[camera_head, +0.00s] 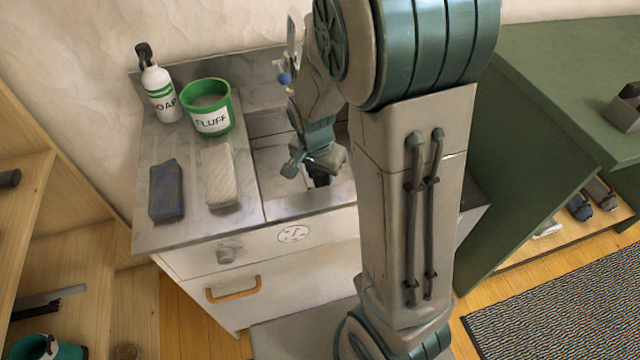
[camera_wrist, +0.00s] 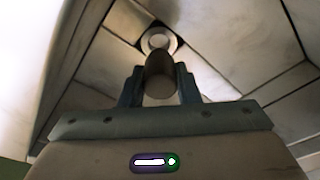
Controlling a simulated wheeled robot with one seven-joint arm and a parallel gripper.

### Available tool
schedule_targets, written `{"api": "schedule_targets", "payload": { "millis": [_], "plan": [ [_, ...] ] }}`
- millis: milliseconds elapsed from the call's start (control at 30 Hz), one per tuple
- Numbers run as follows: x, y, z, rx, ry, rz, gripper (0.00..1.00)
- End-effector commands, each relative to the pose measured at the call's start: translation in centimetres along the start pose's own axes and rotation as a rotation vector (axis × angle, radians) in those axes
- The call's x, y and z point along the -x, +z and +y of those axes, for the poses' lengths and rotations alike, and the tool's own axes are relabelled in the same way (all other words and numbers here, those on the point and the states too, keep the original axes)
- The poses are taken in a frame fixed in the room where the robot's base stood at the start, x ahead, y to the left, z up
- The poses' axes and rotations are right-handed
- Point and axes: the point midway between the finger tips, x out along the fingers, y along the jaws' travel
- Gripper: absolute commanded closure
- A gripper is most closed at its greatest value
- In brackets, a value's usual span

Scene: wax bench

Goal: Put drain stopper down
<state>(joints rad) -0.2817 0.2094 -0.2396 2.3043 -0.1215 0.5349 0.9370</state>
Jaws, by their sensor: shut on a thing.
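I cannot tell whether the stopper touches the drain. In the head view, my gripper (camera_head: 318,168) is pointed down into the sink (camera_head: 335,198). My arm hides much of the basin, and the drain cannot be made out there.
On the counter (camera_head: 192,222) left of the sink are a soap bottle (camera_head: 157,82), a green FLUFF tub (camera_head: 208,108), a blue block (camera_head: 166,190) and a pale block (camera_head: 218,176). Sink walls surround my gripper. A green bench (camera_head: 540,90) stands at the right.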

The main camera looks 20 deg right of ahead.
Motion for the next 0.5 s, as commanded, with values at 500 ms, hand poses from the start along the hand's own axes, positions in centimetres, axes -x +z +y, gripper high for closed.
{"api": "schedule_targets", "payload": {
  "millis": [500],
  "plan": [
    [-3.5,0.6,0.0,0.000,0.000,0.000,0.96]
  ]
}}
